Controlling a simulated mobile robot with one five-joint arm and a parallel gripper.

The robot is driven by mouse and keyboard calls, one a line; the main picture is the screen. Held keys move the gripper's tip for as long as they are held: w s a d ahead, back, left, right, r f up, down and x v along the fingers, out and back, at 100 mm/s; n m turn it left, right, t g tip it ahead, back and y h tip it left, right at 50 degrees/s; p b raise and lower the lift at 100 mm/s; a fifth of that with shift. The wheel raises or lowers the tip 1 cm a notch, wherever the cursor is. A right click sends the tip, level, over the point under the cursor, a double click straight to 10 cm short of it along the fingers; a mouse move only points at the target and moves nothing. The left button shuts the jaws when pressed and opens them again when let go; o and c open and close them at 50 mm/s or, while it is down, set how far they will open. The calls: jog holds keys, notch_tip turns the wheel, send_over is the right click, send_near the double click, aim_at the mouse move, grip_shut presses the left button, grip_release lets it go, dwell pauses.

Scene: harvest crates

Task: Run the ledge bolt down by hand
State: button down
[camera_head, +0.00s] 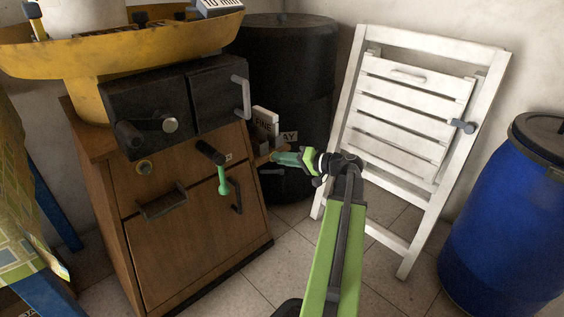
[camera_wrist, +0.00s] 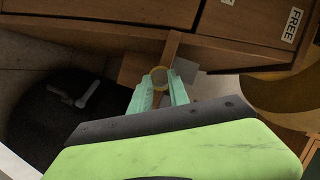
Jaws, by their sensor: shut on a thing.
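A small wooden ledge (camera_head: 265,156) sticks out from the right side of the wooden cabinet. In the wrist view the ledge (camera_wrist: 138,68) is a brown board behind the fingertips. The ledge bolt (camera_wrist: 159,77) shows there as a round, brass-coloured rim between the tips. My gripper (camera_head: 278,157) has pale green fingers and reaches in from the right at the ledge. In the wrist view my gripper (camera_wrist: 160,86) is shut on the bolt. The bolt's shank is hidden, so I cannot tell how deep it sits.
The wooden cabinet (camera_head: 190,240) carries black boxes with knobs and handles; a green-handled tool (camera_head: 222,181) projects from its front. A black barrel (camera_head: 290,60) stands behind the ledge. A white folding chair (camera_head: 350,110) and blue barrel (camera_head: 510,220) are at right. Tiled floor is free at front.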

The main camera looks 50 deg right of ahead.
jog(key=shift+a, duration=0.1)
dwell(0.4)
jog(key=c, duration=1.2)
grip_release()
jog(key=shift+c, duration=0.2)
jog(key=p+v, duration=0.3)
jog(key=v, duration=1.4)
jog(key=shift+s+d, duration=0.2)
jog(key=shift+d, duration=0.05)
jog(key=shift+f, duration=0.1)
